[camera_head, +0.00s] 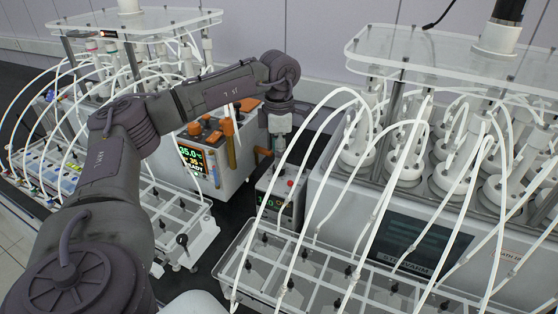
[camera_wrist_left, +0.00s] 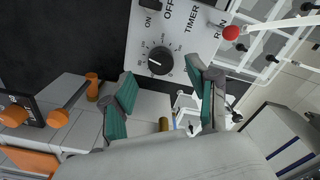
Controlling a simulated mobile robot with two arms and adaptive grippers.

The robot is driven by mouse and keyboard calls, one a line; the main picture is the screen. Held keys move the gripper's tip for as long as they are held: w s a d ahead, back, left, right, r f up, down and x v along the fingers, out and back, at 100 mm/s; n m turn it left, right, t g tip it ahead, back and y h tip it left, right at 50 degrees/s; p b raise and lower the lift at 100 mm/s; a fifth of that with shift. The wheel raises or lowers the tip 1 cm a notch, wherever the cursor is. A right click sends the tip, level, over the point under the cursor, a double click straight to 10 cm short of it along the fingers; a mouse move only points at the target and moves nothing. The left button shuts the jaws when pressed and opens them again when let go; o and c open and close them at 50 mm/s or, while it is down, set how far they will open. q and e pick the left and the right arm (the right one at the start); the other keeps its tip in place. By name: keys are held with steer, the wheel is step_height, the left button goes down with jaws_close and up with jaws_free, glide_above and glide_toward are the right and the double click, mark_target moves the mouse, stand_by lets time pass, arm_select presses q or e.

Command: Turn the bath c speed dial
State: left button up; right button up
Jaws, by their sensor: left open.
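A white control box (camera_head: 271,204) with a small green display stands between the two large machines. In the left wrist view, its panel (camera_wrist_left: 185,38) bears a black round dial (camera_wrist_left: 160,61) with a white pointer line and a printed scale. "ON", "OFF", "TIMER" and "RUN" are printed near it. Whether this is the bath c dial cannot be read. My left gripper (camera_head: 277,152) hangs just above the box; its fingertips are partly hidden in the head view. In the left wrist view, my left gripper (camera_wrist_left: 160,74) is open, with the dial between and beyond its teal-padded fingers. My right gripper is not in view.
A white unit (camera_head: 207,165) with orange knobs and a lit display stands left of the box. A large reactor bath (camera_head: 330,205) with many white tubes stands close on the right. A clear compartment rack (camera_head: 300,262) is in front. A red knob (camera_wrist_left: 231,33) sits near "RUN".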

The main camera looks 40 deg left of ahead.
arm_select(q)
steer(key=shift+f, duration=1.75)
steer(key=shift+s, duration=0.1)
jaws_close()
steer(key=shift+n, duration=0.4)
steer(key=n, duration=0.2)
steer(key=shift+n, duration=0.4)
steer(key=n, duration=0.3)
steer(key=shift+n, duration=0.3)
steer(key=n, duration=0.5)
steer(key=shift+r+n, duration=0.1)
steer(key=shift+n, duration=0.6)
